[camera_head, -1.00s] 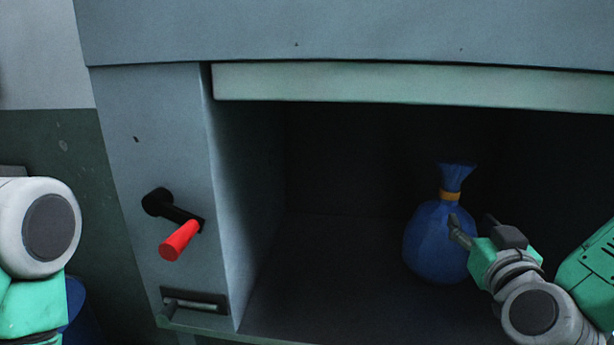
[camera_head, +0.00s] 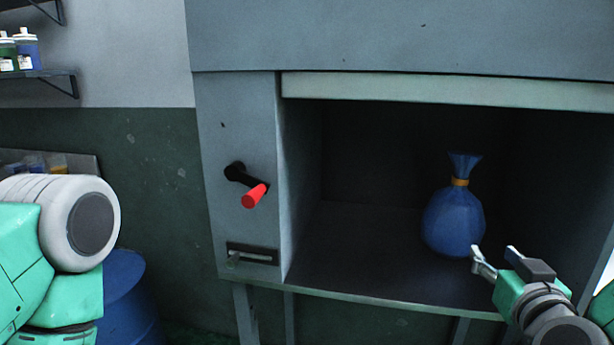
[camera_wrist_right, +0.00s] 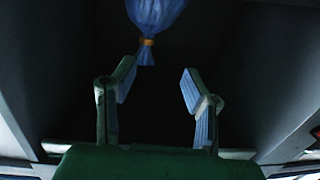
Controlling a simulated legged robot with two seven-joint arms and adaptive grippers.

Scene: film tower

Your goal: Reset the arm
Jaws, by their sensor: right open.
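My right gripper (camera_head: 495,257) is open and empty at the front opening of the grey cabinet (camera_head: 235,110), just in front of a blue tied bag (camera_head: 455,222). The bag stands upright on the cabinet floor, with an orange band around its neck. In the right wrist view, the two fingers (camera_wrist_right: 158,95) are spread with nothing between them, and the bag (camera_wrist_right: 155,15) shows beyond them at the top. My left arm comes in at the left edge of the head view, but its gripper is out of sight.
A black crank with a red handle (camera_head: 254,196) is on the cabinet's left front panel, above a small slot (camera_head: 252,254). A blue barrel (camera_head: 125,295) stands at the lower left. A wall shelf (camera_head: 40,73) holds bottles at the upper left.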

